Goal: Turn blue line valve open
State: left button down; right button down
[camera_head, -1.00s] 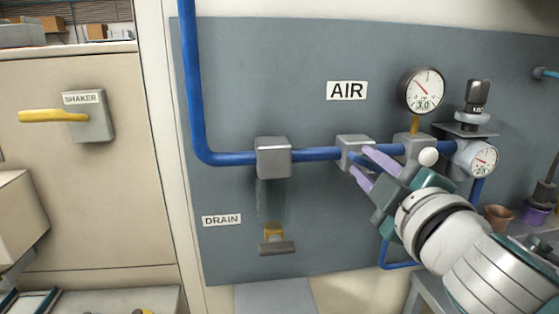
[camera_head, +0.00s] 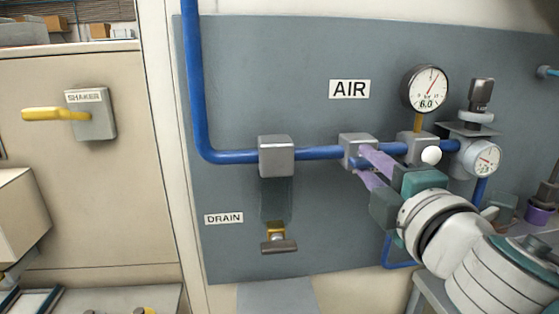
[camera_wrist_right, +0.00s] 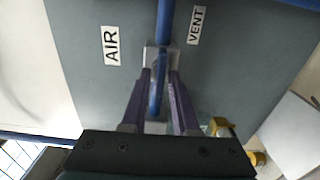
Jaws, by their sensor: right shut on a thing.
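The blue line (camera_head: 318,153) runs across the grey panel under the AIR label (camera_head: 349,89). A grey valve block (camera_head: 351,142) sits on it, with a blue handle (camera_wrist_right: 156,92) that shows in the right wrist view. The handle looks nearly in line with the pipe there. My right gripper (camera_head: 362,162), with purple fingers, is shut on the handle, one finger on each side. The fingers hide part of the handle in the head view. The round gauge (camera_head: 428,88) above the line reads 6.0. My left gripper is not in view.
Left along the line is another grey block (camera_head: 276,156), with a DRAIN label (camera_head: 224,219) and a yellow-and-grey fitting (camera_head: 277,239) below. A smaller gauge (camera_head: 487,159) and a regulator (camera_head: 479,95) stand right. A yellow SHAKER lever (camera_head: 55,114) is far left.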

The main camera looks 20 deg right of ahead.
jog(key=c, duration=0.9)
grip_release()
jog(key=b+v, duration=0.2)
jog(key=v, duration=0.8)
jog(key=shift+d, duration=0.15)
